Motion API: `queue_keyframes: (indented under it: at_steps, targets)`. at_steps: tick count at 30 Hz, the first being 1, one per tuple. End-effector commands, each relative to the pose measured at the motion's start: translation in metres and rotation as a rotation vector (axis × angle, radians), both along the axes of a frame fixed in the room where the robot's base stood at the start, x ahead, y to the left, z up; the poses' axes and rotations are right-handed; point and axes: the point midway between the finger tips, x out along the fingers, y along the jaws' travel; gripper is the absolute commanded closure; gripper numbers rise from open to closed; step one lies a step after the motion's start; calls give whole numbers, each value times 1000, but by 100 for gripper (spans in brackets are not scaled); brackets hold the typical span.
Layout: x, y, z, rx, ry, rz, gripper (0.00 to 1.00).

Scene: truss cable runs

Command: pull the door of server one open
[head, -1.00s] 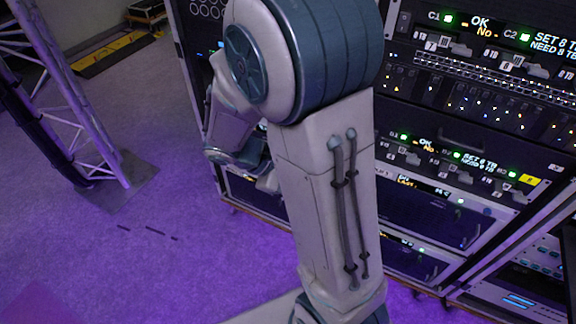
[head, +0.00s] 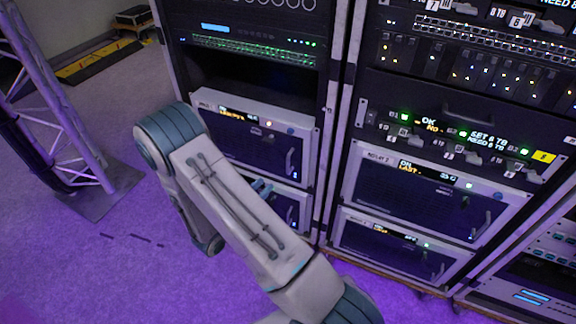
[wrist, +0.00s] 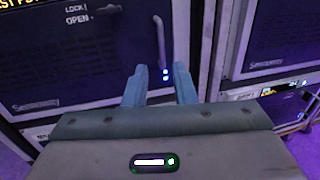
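The upper server in the left rack has a dark door (head: 235,148) in a light frame, and it looks shut. Its label is too small to read surely; I take it as server one. Its upright bar handle (head: 290,162) is near the door's right edge. In the wrist view the handle (wrist: 161,40) stands ahead of the gap between my fingertips, with a LOCK/OPEN latch (wrist: 106,10) to its left. My gripper (wrist: 160,84) is open, its two blue fingers apart with nothing visibly between them. In the head view my gripper (head: 262,187) is low in front of the door.
Another server (head: 288,208) sits below, partly behind my arm. The right rack holds a server (head: 425,195) seemingly labelled 2, with one more (head: 395,248) beneath. A truss leg (head: 65,140) on a base plate (head: 105,200) stands left.

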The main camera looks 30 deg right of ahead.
Motion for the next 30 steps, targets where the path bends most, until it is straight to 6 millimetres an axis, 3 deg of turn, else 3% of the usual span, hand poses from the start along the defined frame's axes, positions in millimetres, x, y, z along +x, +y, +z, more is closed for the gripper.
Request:
queue_keyframes:
  at_steps: [15,21,30]
  targets:
    - [44,-93,0,1,-3,-8,76]
    - [55,-111,1,2,-2,-5,76]
    - [57,-115,1,3,-1,-4,76]
